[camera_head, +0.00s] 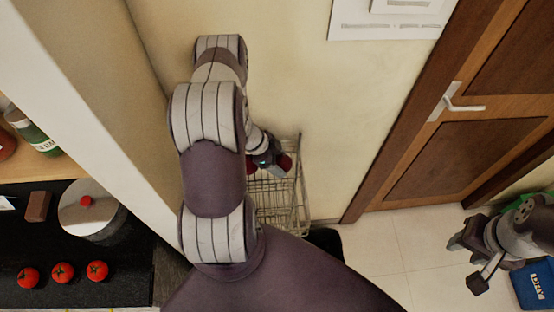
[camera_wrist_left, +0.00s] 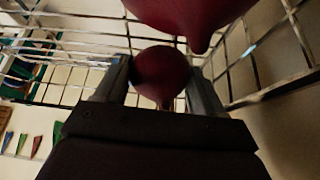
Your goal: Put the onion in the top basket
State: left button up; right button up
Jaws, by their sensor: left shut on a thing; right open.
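A dark red onion (camera_wrist_left: 160,72) is between the two fingers of my left gripper (camera_wrist_left: 160,88), which is shut on it. A second dark red onion (camera_wrist_left: 195,12) shows large at the top of the left wrist view, cut off by the frame edge. In the head view my left gripper (camera_head: 266,160) is at the upper part of the wire basket (camera_head: 300,195), partly hidden by my arm, with dark red (camera_head: 284,162) beside it. Basket wires (camera_wrist_left: 270,93) surround the onions in the wrist view. My right gripper (camera_head: 464,258) is open and empty at the right.
A dark counter at the left holds several tomatoes (camera_head: 62,272), a pot with a lid (camera_head: 88,208) and a brown block (camera_head: 38,206). A wooden door (camera_head: 430,140) stands right of the basket. A blue box (camera_head: 534,285) is near my right gripper. Tiled floor (camera_head: 400,245) lies clear between.

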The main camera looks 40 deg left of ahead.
pick_arm(q)
jog(key=shift+s+d, duration=0.15)
jog(key=shift+d, duration=0.2)
jog(key=o, duration=0.8)
jog(key=shift+o, duration=0.2)
jog(key=shift+a+f, duration=0.1)
jog(key=shift+a, duration=0.1)
jog(key=shift+r, duration=0.45)
jog(key=b+v, duration=0.1)
jog(key=v, duration=1)
jog(key=shift+s+r, duration=0.15)
jog(key=shift+r, duration=0.1)
pick_arm(e)
jog(key=shift+s+d+f, duration=0.2)
jog(key=shift+d+f, duration=0.1)
jog(key=shift+f, duration=0.2)
pick_arm(q)
jog(key=shift+a, duration=0.1)
jog(key=shift+f, duration=0.1)
